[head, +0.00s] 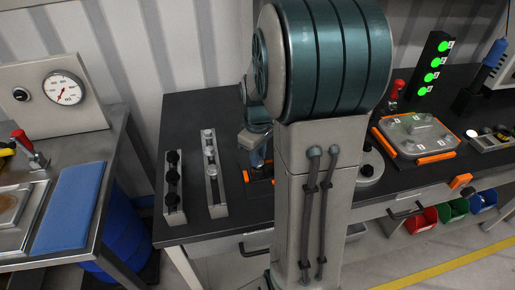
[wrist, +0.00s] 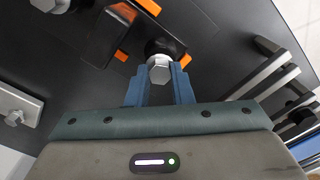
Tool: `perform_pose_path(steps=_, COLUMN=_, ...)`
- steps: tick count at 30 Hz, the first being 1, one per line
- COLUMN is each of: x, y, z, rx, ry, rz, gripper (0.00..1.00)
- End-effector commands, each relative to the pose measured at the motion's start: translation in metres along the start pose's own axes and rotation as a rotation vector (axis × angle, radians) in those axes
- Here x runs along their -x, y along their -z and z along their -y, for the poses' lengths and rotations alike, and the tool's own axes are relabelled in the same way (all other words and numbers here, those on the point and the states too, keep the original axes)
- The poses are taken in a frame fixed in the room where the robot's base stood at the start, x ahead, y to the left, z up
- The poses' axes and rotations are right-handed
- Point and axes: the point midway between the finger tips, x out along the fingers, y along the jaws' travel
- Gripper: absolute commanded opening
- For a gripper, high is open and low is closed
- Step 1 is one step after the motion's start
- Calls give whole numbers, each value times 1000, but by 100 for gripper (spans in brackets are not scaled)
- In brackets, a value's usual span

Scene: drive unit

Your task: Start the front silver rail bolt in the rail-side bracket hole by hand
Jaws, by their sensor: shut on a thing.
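In the wrist view a silver hex-headed bolt (wrist: 159,70) sits between the two blue fingertips of my gripper (wrist: 159,82), which is shut on it. Its head faces the camera. A dark round part of the bracket (wrist: 176,46) lies right behind the bolt; whether the bolt's tip is in a hole is hidden. In the head view my gripper (head: 258,160) is low over the dark bracket with orange ends (head: 262,180), partly hidden by my arm. The silver bolt rack (head: 218,200) stands left of it, with silver bolts in it.
A rack of black bolts (head: 174,199) stands farther left on the dark table (head: 195,110). Right of my arm are a round grey part (head: 370,170) and a grey cover plate (head: 415,133) with orange edges. A bench with a gauge (head: 64,91) stands at far left.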

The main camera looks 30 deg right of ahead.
Motion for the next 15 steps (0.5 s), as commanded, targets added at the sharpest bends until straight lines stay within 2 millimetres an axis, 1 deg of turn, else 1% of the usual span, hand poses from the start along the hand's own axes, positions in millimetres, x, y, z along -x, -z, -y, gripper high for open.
perform_pose_path(steps=1, x=4, y=-1, z=0, rx=-20, ry=2, rz=1, gripper=0)
perform_pose_path(steps=8, x=-1, y=0, z=0, rx=-133, ry=1, rz=-1, gripper=0)
perform_pose_path(steps=15, x=0, y=0, z=1, rx=-384, ry=2, rz=0, gripper=0)
